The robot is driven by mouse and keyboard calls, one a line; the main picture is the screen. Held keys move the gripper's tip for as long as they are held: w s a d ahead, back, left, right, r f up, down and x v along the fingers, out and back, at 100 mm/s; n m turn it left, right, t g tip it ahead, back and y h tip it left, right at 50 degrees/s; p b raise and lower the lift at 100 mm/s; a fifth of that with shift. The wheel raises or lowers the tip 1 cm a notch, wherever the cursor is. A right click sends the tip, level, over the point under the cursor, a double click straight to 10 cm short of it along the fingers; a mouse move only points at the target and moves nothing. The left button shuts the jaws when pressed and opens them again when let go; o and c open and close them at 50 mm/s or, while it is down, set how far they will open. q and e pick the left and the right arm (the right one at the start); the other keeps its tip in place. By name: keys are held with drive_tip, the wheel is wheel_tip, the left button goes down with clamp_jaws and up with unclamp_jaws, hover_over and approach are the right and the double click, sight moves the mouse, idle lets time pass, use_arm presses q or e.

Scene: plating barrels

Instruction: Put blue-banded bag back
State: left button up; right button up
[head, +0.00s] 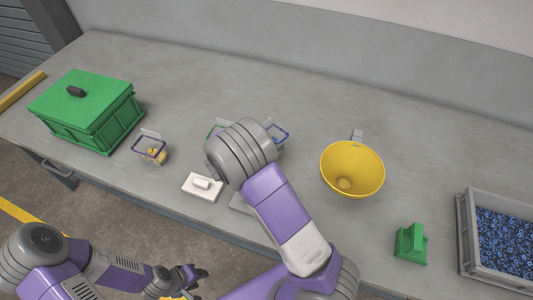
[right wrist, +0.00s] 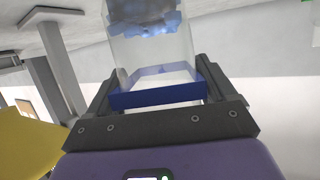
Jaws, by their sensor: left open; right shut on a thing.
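The blue-banded bag (right wrist: 155,97) is clear, with blue pieces (right wrist: 145,18) bunched at its end away from my gripper. My right gripper (right wrist: 158,82) is shut on it, with the dark fingers on either side of the blue band. My left gripper (head: 190,280) is open and empty at the bottom, in front of the bench.
On the bench (head: 420,140) stand a green lidded crate (head: 92,115), a purple-banded bag with yellowish contents (head: 151,150), a white block (head: 203,187), a yellow funnel (head: 352,168), a green block (head: 410,244) and a grey bin of blue pieces (head: 467,240).

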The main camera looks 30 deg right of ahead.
drive_tip(key=shift+f+b, duration=0.65)
drive_tip(key=shift+f, duration=2.1)
drive_tip(key=shift+f, duration=0.15)
drive_tip(key=o, duration=1.1)
drive_tip(key=shift+o, duration=0.2)
drive_tip(key=shift+a+r, duration=0.25)
drive_tip(key=p+v, duration=0.2)
drive_tip(key=v, duration=0.9)
drive_tip(key=shift+a, duration=0.15)
drive_tip(key=shift+s+r, duration=0.1)
